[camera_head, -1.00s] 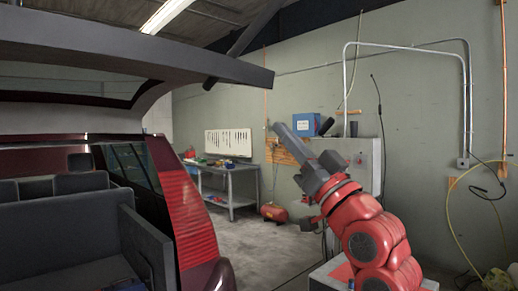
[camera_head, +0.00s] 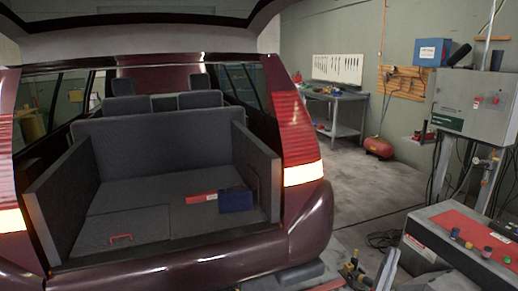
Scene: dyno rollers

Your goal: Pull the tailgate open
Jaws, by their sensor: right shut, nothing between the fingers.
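The tailgate (camera_head: 150,22) of the dark red car stands raised, its underside and window frame crossing the top of the view. Below it the car's rear opening is uncovered, showing the grey cargo floor (camera_head: 150,190). My right gripper (camera_head: 390,260) shows only as a narrow grey piece at the bottom edge, right of the bumper (camera_head: 310,225). It is shut, empty and well apart from the tailgate. My left gripper is not in view.
A red item (camera_head: 201,197) and a blue box (camera_head: 236,200) lie in the cargo space. A grey bench with a red top (camera_head: 462,240) stands at right. A workbench (camera_head: 345,97) stands farther back. Concrete floor (camera_head: 345,190) is open between.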

